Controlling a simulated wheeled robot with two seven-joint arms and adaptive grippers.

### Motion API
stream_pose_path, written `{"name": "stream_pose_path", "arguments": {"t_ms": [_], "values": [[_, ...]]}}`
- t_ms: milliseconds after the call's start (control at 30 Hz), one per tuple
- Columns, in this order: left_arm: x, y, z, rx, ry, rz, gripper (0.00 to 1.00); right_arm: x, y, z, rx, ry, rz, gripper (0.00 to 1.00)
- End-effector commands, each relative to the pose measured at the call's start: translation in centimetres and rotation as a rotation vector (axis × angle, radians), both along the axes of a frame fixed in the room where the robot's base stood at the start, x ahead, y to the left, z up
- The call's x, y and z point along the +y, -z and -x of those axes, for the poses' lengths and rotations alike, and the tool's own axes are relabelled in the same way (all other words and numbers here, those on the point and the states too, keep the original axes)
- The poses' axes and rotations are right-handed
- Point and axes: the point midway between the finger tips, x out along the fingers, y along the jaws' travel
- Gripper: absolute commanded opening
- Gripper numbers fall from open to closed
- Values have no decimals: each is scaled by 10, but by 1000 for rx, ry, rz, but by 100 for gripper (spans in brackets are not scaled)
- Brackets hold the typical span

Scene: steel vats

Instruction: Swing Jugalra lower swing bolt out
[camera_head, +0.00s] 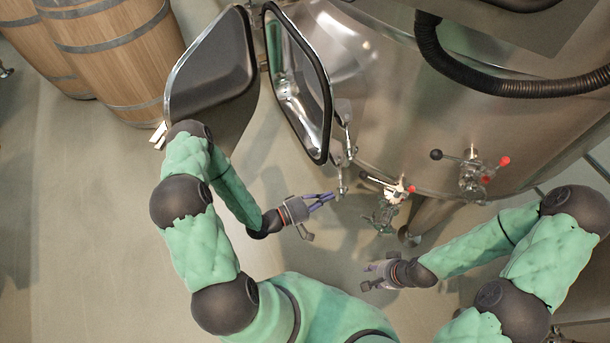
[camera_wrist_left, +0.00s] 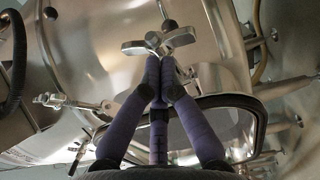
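The steel vat (camera_head: 390,100) has a dark-gasketed opening (camera_head: 300,85) with its door (camera_head: 212,68) standing open to the left. The lower swing bolt (camera_head: 342,190), with a winged metal handle, is by the lower right of the opening. It shows in the left wrist view (camera_wrist_left: 178,38) just beyond the fingertips. My left gripper (camera_head: 333,196) reaches it from the left. Its purple fingers (camera_wrist_left: 160,62) are drawn together and look closed on the handle's near end, which they partly hide. My right gripper (camera_head: 367,276) is empty, below the valves, with its fingers apart. No name label is readable.
A black hose (camera_head: 480,80) crosses the vat. Wooden barrels (camera_head: 110,60) stand at upper left. The floor at left is clear.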

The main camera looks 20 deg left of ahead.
Motion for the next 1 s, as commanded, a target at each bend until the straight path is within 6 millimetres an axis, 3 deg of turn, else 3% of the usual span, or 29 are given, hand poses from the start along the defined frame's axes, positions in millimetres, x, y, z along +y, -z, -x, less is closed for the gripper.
{"name": "stream_pose_path", "arguments": {"t_ms": [1000], "values": [[55,0,64,1,-2,-1,0,0,8,0,0,0,0,40]]}}
